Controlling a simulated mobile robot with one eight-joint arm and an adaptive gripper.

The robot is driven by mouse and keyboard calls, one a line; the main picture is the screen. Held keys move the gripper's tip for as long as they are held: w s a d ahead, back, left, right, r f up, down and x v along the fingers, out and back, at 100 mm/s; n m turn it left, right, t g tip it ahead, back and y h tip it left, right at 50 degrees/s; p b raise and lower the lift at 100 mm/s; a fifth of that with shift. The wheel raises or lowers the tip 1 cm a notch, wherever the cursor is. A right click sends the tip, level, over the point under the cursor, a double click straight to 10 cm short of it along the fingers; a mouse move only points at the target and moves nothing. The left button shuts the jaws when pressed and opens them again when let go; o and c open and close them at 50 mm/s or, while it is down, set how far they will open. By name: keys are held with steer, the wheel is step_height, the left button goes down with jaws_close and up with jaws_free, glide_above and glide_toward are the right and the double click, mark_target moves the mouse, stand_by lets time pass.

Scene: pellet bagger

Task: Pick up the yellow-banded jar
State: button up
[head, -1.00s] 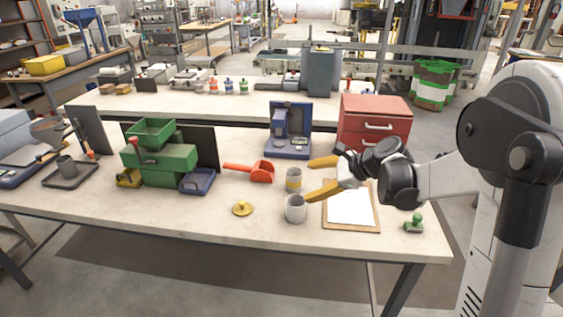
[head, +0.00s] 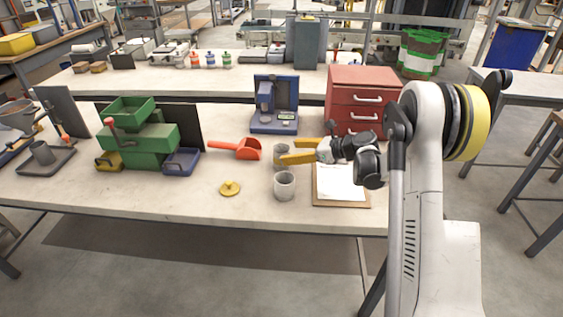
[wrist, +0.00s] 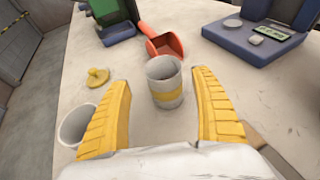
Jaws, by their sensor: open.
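The yellow-banded jar (wrist: 165,84) is a grey open-topped cylinder with a yellow band, upright on the bench. In the wrist view it stands ahead of and between the spread yellow fingers of my gripper (wrist: 163,112), touching neither as far as I can see. In the head view the jar (head: 281,158) is partly hidden by my gripper (head: 296,151), which reaches in from the right. My gripper is open and empty.
A plain grey jar (head: 284,186) stands just in front; it shows beside the left finger in the wrist view (wrist: 75,126). A yellow lid (head: 230,188), red scoop (head: 238,149), clipboard (head: 341,186), blue scale (head: 274,122) and red drawers (head: 358,97) are nearby.

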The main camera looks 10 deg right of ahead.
mark_target(281, 150)
steer(key=b+x, duration=0.2)
steer(key=x, duration=0.2)
steer(key=shift+w, duration=0.4)
steer(key=shift+r, duration=0.1)
steer(key=c, duration=1.5)
